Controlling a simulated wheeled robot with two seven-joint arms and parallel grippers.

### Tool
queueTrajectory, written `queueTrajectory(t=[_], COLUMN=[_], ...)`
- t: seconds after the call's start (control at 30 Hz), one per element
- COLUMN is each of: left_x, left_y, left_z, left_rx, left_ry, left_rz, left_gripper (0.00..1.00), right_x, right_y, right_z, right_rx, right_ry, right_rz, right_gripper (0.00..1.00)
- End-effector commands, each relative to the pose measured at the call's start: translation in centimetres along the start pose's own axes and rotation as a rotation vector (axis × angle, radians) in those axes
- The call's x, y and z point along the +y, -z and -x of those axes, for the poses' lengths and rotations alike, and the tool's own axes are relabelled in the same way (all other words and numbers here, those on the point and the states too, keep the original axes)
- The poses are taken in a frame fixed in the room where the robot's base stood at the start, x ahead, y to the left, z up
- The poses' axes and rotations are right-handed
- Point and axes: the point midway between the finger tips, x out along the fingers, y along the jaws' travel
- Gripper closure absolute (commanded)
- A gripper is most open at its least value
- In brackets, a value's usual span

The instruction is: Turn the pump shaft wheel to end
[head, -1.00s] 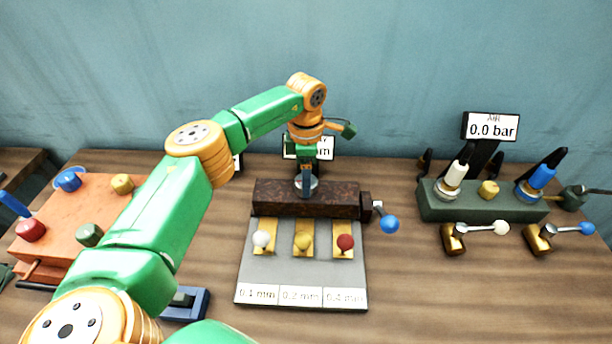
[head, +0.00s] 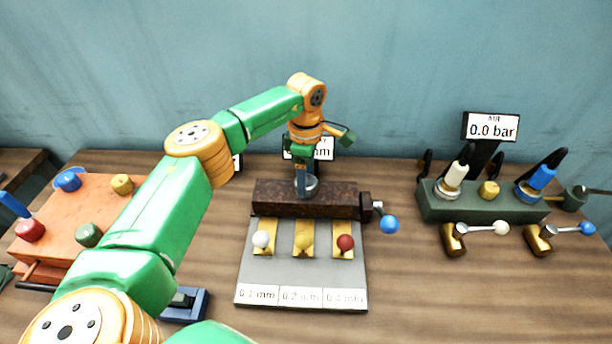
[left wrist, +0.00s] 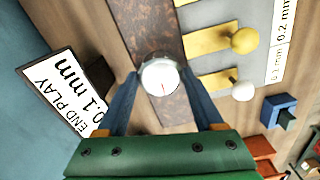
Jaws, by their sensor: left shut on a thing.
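The pump shaft wheel (head: 312,186) is a small pale round wheel on top of the brown, rusty pump block (head: 335,200). In the left wrist view its white face (left wrist: 160,74) shows a thin red mark. My left gripper (head: 302,191) points down from above and is shut on the wheel, with a blue finger on each side of it. A sign reading END PLAY 0.1 mm (left wrist: 63,92) stands beside the block; in the head view the wrist partly hides this sign (head: 322,150). My right gripper is not in view.
A grey plate (head: 255,275) with white, yellow and red knobs on brass strips lies in front of the block. A blue-knobbed crank (head: 389,224) sticks out at its right. A green valve unit with a 0.0 bar sign (head: 491,127) stands right. An orange block (head: 62,205) stands left.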

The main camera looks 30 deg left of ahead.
Motion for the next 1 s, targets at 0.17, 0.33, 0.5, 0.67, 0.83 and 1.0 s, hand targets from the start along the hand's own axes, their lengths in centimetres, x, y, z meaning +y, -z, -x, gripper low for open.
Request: queueTrajectory(t=[0.17, 0.33, 0.5, 0.67, 0.83, 1.0], left_x=[0.1, 0.1, 0.1, 0.1, 0.1, 0.1], left_y=[0.0, 0.0, 0.0, -0.1, -0.1, 0.0], left_z=[0.2, 0.1, 0.2, 2.8, 6.2, 7.2], left_rx=[-0.001, -0.001, 0.000, -0.003, -0.001, 0.000], left_ry=[-0.006, -0.003, -0.002, -0.007, -0.006, -0.003], left_rz=[-0.001, 0.000, 0.000, 0.000, 0.000, -0.001], left_gripper=[0.10, 0.01, 0.01, 0.01, 0.01, 0.01], right_x=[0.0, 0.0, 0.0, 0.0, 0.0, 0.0], right_y=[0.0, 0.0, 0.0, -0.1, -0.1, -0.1], right_z=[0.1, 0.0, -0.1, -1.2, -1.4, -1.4], right_rx=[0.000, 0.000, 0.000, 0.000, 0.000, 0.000], right_ry=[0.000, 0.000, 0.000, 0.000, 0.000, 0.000], right_rz=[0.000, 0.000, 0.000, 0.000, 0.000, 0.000], right_gripper=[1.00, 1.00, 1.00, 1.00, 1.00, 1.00])
